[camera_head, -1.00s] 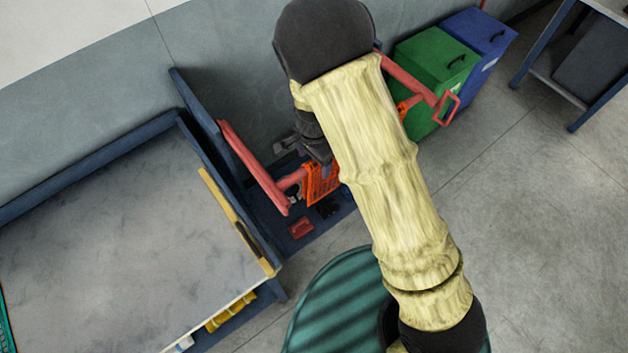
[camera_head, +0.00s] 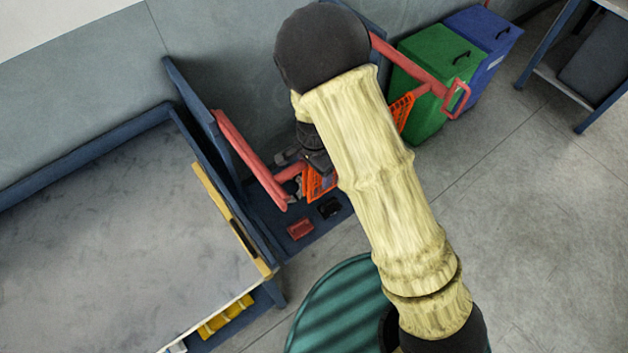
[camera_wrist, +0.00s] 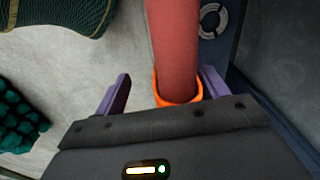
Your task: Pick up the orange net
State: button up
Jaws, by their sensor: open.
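Orange netting (camera_head: 320,184) hangs below a red bar (camera_head: 292,172) beside the blue bench in the head view. More orange mesh (camera_head: 402,112) shows to the right of my arm, in front of the green bin; my arm hides what lies between. In the wrist view an orange band (camera_wrist: 160,94) curves around the near end of a red bar (camera_wrist: 174,45). My gripper (camera_wrist: 166,72) is open, with one purple finger on each side of the bar and band. I see no contact. In the head view my gripper (camera_head: 318,163) is dark and partly hidden, close to the netting.
A blue shelf (camera_head: 270,225) below the bars holds a red item (camera_head: 300,228) and a black item (camera_head: 329,208). A bench with a grey top (camera_head: 120,220) stands left. Green (camera_head: 430,122) and blue (camera_head: 480,45) bins stand right.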

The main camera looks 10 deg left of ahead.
jog(key=shift+f, duration=0.5)
jog(key=shift+s+d+f, duration=0.1)
jog(key=c, duration=1.2)
notch_tip(320, 180, up, 12)
jog(key=p, duration=1)
jog(key=shift+p, duration=0.3)
grip_shut()
notch_tip(320, 180, up, 9)
jog(key=p, duration=0.8)
notch_tip(320, 180, up, 9)
jog(key=p, duration=0.1)
jog(key=shift+p, duration=0.3)
